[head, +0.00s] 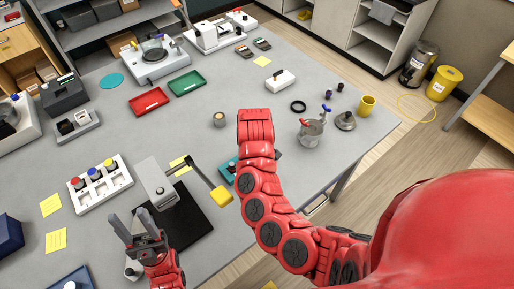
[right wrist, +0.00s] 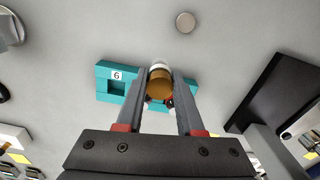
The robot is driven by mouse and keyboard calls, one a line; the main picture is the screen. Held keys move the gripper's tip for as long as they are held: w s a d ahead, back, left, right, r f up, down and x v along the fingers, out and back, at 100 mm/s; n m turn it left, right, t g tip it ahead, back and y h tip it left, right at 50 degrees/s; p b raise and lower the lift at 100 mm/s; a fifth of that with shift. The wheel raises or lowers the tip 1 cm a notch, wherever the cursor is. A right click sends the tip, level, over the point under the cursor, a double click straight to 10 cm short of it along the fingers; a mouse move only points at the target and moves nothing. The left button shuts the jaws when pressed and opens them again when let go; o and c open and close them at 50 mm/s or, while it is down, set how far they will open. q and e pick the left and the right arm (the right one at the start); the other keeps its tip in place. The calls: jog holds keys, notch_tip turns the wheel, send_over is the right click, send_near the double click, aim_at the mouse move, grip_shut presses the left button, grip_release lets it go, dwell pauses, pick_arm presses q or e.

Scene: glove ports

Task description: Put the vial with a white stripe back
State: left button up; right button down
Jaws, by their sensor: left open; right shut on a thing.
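My right gripper (right wrist: 161,77) is shut on a brown vial (right wrist: 160,88) with a white band (right wrist: 159,66) near its far end, in the right wrist view. Behind the vial is a teal rack (right wrist: 104,78) with a label "6" and a square opening left of the vial. The fingers and vial hide the rack's middle, so I cannot tell whether the vial touches it. In the head view the rack (head: 227,172) shows in part beside my red right arm, which hides the right gripper. My left gripper (head: 140,233) is open and empty at the lower left.
A black mat (head: 195,217) with a grey device (head: 157,183) and yellow-ended lever (head: 221,195) lies left of the rack. A small round grey-brown item (head: 219,119) stands beyond it. A metal pot (head: 311,132) is to the right. A white block with coloured knobs (head: 101,187) is at left.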

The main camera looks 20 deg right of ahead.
jog(key=w+d, duration=0.1)
jog(key=w, duration=0.1)
jog(key=w+d, duration=0.1)
jog(key=w, duration=0.1)
jog(key=w+d, duration=0.1)
jog(key=w, duration=0.2)
jog(key=shift+f, duration=0.4)
jog(key=b, duration=0.1)
jog(key=w+f+b, duration=0.1)
jog(key=b, duration=0.1)
jog(key=shift+w+d, duration=0.25)
jog(key=shift+d, duration=0.1)
jog(key=shift+w+r+b, duration=0.1)
jog(key=shift+w+b, duration=0.2)
jog(key=shift+w, duration=0.05)
jog(key=shift+d, duration=0.1)
notch_tip(320, 180, down, 3)
jog(key=b, duration=0.3)
jog(key=shift+w+d+r, duration=0.1)
jog(key=shift+w, duration=0.05)
jog(key=shift+w+f, duration=0.1)
jog(key=shift+f, duration=0.15)
jog(key=shift+r, duration=0.15)
jog(key=c, duration=0.6)
grip_release()
jog(key=shift+o, duration=0.3)
